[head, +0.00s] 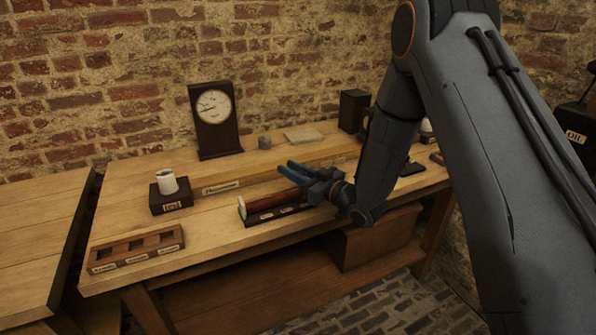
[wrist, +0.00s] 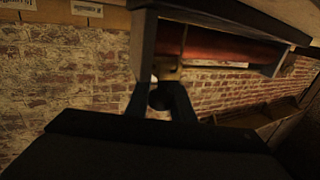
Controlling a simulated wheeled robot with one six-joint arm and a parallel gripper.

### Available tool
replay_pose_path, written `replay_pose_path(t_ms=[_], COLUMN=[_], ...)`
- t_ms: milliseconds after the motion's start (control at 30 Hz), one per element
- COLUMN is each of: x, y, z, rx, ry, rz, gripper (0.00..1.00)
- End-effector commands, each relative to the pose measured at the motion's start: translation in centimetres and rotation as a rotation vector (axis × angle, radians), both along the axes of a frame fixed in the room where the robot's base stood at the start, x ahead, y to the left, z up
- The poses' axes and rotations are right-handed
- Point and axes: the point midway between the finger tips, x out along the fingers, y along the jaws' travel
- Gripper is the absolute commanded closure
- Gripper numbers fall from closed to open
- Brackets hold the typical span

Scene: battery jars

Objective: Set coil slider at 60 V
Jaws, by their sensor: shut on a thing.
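The coil (head: 258,205) is a dark red cylinder on a dark wooden base at the table's front edge. It also shows in the wrist view (wrist: 230,45), at the top right. My gripper (head: 289,169) is over the coil's right part in the head view and hides it there. In the wrist view its dark fingers (wrist: 160,96) close around a small dark round knob (wrist: 159,99), just below a brass-coloured piece (wrist: 167,71) at the coil. The meter (head: 213,108) has a white round dial in a dark upright case; its needle points left, but its figures are too small to read.
A wooden rack (head: 137,249) with square holes lies at the front left. A small grey cylinder (head: 265,142), a pale slab (head: 303,135) and a black box (head: 353,110) stand at the back.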

Motion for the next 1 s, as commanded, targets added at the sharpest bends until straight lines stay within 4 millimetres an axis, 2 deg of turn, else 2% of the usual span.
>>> replay_pose_path(t_ms=[233, 267, 333, 667, 767, 1000], x=[0.3, 0.3, 0.3, 0.1, -0.4, -2.7], y=[-0.5, -0.5, -0.5, -0.4, -1.2, -4.4], z=[0.1, 0.1, 0.1, 0.0, 0.0, 0.0], rx=[0.0, 0.0, 0.0, 0.0, -0.001, 0.0], ry=[-0.001, -0.001, -0.001, 0.0, 0.0, 0.0], rz=[-0.011, -0.011, -0.011, -0.007, -0.008, -0.012], gripper=[1.0, 0.74, 0.62, 0.61, 0.61, 0.61])
